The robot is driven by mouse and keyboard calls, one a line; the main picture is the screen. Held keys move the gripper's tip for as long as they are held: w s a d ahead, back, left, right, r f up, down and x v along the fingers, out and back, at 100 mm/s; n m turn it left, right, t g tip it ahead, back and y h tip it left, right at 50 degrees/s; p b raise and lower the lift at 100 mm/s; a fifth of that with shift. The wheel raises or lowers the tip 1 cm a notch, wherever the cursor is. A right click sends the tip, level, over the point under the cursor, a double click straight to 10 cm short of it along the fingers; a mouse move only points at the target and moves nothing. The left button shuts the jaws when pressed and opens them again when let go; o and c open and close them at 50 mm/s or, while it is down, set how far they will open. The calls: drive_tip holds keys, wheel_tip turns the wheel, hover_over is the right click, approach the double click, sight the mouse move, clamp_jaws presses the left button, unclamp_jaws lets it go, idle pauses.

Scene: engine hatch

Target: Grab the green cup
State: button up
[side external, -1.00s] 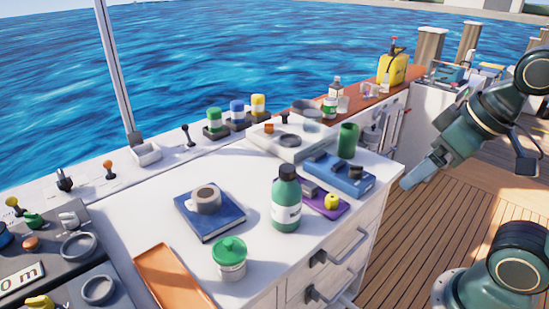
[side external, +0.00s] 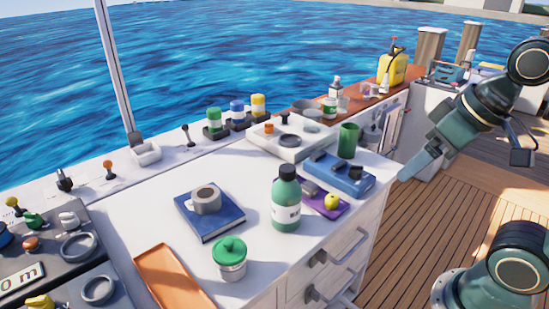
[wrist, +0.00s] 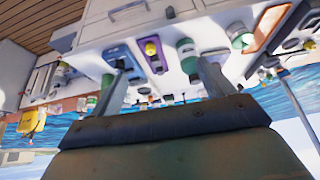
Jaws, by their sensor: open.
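The green cup (side external: 348,140) stands upright near the right back corner of the white counter, behind a blue tray (side external: 340,176). In the wrist view, which is upside down, a small green shape that looks like the cup (wrist: 107,81) shows beside the left finger. My gripper (side external: 408,172) is off the counter's right edge, to the right of the cup and apart from it. In the wrist view my gripper (wrist: 165,72) has its two fingers spread with nothing between them at close range.
A green bottle (side external: 286,203), a green-lidded jar (side external: 229,260), a blue book with a mug (side external: 206,199) and an orange tray (side external: 172,277) stand on the counter. A white hatch plate (side external: 290,138) lies left of the cup. Open deck (side external: 400,240) is at the right.

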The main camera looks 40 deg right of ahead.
drive_tip(key=w+d+r+m+g, duration=0.1)
drive_tip(key=w+d+r+m, duration=0.15)
drive_tip(key=w, duration=0.25)
drive_tip(key=w+d+r+m+g, duration=0.1)
drive_tip(key=w+d+r+m, duration=0.15)
drive_tip(key=w, duration=0.35)
drive_tip(key=m+g, duration=0.4)
drive_tip(key=m, duration=0.7)
hover_over(348, 141)
drive_tip(key=w+d, duration=0.1)
drive_tip(key=d, duration=0.1)
wheel_tip(348, 141, down, 9)
drive_tip(key=shift+w+d+f, duration=0.15)
drive_tip(key=shift+d+f, duration=0.1)
drive_tip(key=shift+f, duration=0.15)
wheel_tip(348, 141, down, 9)
drive_tip(key=shift+r, duration=0.2)
drive_tip(key=shift+f, duration=0.1)
